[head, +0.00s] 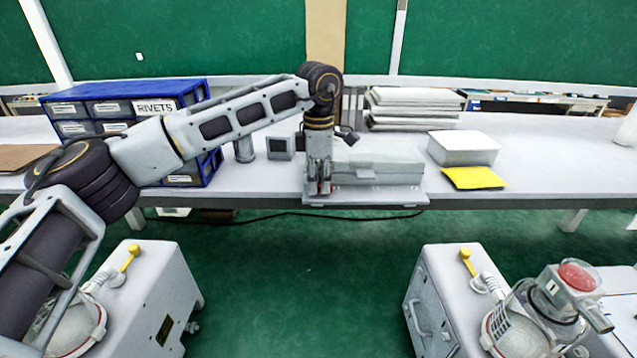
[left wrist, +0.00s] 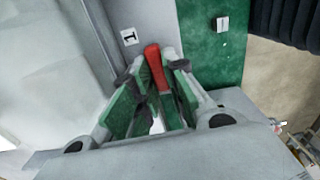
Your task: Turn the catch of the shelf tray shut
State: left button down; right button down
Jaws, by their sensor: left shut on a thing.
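The catch shows in the left wrist view as a red handle (left wrist: 153,62) between my green-padded fingers. My left gripper (left wrist: 155,95) is shut on it. In the head view my left gripper (head: 320,188) points down at the front left of the grey shelf tray (head: 395,198), at the edge of the bench. A small bit of red shows at its fingertips there. The lower part of the catch is hidden by the fingers, and I cannot tell exactly how far it is turned. My right gripper is not in view.
A blue bin rack (head: 200,90) stands on the bench at left. A stack of pale trays (head: 410,105) stands behind; a white box (head: 463,150) and yellow cloth (head: 474,177) lie to the right. Two grey pump units (head: 150,300) (head: 450,290) stand in front, with open floor between them.

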pick_arm(q)
jog(key=n+b, duration=0.2)
jog(key=n, duration=0.1)
jog(key=shift+s+f+n+b, duration=0.1)
jog(key=shift+n+b, duration=0.2)
jog(key=shift+n, duration=0.1)
jog(key=n+b, duration=0.2)
jog(key=n, duration=0.3)
jog(key=shift+s+d, duration=0.1)
jog(key=shift+s, duration=0.05)
jog(key=n+b, duration=0.2)
jog(key=n, duration=0.3)
jog(key=shift+d, duration=0.1)
jog(key=shift+d+n+b, duration=0.1)
jog(key=shift+n+b, duration=0.55)
jog(key=shift+n, duration=1.05)
jog(key=c, duration=1.7)
grip_release()
jog(key=shift+r, duration=0.25)
jog(key=shift+r, duration=5.85)
